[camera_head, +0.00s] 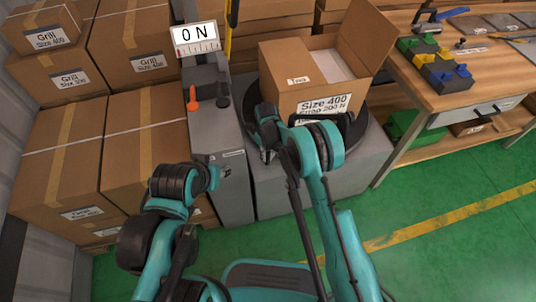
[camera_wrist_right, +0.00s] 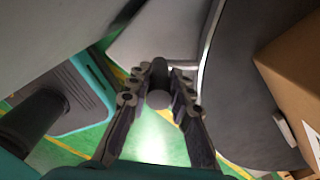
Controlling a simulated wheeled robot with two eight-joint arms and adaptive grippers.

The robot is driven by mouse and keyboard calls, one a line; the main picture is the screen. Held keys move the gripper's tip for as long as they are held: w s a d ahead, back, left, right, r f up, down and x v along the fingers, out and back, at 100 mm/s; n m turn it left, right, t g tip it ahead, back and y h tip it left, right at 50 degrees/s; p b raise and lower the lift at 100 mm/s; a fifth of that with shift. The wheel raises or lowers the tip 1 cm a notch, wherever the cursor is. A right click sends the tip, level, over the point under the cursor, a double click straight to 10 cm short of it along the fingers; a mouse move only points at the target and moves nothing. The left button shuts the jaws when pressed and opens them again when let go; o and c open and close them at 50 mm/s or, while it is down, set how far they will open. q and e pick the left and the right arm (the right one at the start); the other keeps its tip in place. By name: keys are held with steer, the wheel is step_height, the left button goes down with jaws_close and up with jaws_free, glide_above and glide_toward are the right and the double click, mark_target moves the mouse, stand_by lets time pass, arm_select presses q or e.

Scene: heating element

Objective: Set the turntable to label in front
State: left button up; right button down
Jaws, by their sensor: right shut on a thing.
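The turntable is a dark round disc (camera_head: 368,127) on a grey base. An open cardboard box (camera_head: 292,98) stands on it, with its "Size 400" label (camera_head: 323,104) facing me, partly covered by my right arm. My right gripper (camera_head: 267,155) is at the left front edge of the turntable. In the right wrist view its fingers (camera_wrist_right: 160,75) are closed around a dark round knob or handle (camera_wrist_right: 158,99). The turntable disc (camera_wrist_right: 240,85) and box (camera_wrist_right: 298,72) are to the right there. My left arm is at lower left; its fingers cannot be made out.
A grey post with a "0 N" display (camera_head: 196,38) and an orange handle (camera_head: 193,98) stands left of the turntable. Stacked boxes (camera_head: 62,140) fill the left side. A wooden workbench (camera_head: 450,100) is at right. Green floor (camera_head: 450,240) is open at lower right.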

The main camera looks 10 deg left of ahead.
steer(key=shift+w, duration=0.1)
steer(key=c, duration=1.3)
jaws_free()
steer(key=shift+a, duration=0.1)
steer(key=shift+c, duration=0.2)
steer(key=shift+r, duration=0.1)
step_height(320, 180, up, 12)
steer(key=shift+f, duration=0.1)
